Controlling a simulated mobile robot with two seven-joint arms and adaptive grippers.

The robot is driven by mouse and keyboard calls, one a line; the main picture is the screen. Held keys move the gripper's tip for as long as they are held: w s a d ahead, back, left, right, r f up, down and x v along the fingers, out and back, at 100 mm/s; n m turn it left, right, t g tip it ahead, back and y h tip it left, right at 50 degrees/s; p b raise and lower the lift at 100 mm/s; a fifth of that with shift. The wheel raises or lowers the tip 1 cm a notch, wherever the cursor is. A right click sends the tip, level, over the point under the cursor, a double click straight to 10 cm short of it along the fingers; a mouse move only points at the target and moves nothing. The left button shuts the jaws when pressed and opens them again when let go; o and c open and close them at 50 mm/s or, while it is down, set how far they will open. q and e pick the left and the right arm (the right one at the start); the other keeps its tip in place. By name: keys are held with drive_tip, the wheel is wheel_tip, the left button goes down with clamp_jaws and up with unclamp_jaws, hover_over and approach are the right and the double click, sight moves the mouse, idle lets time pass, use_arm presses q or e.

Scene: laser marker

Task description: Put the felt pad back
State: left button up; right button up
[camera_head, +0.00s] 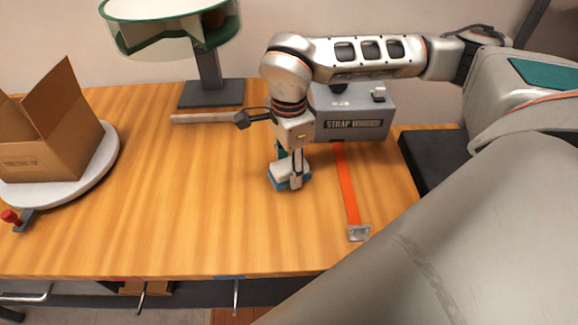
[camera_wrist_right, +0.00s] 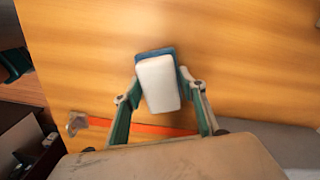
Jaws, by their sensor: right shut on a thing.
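The felt pad seems to be the small block with a white top and a blue lower layer. It shows in the right wrist view as the felt pad (camera_wrist_right: 158,82) between the fingers. In the head view the felt pad (camera_head: 277,173) is at the middle of the wooden table, under my right gripper (camera_head: 291,178). My right gripper (camera_wrist_right: 157,88) points down and is shut on the pad's sides. I cannot tell whether the pad touches the table or is just above it. My left gripper is not in view.
A grey strap winder (camera_head: 352,130) with an orange strap (camera_head: 347,185) stands right of the gripper. A dark slab (camera_head: 430,160) lies further right. An open cardboard box (camera_head: 50,140) sits on a round turntable (camera_head: 108,160) at left. The table (camera_head: 170,210) is clear at centre-left.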

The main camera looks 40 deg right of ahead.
sight(289, 165)
drive_tip(key=shift+f, duration=0.1)
drive_tip(key=o, duration=1)
wheel_tip(289, 165, up, 12)
drive_tip(key=shift+r+p, duration=0.15)
drive_tip(key=shift+p, duration=0.15)
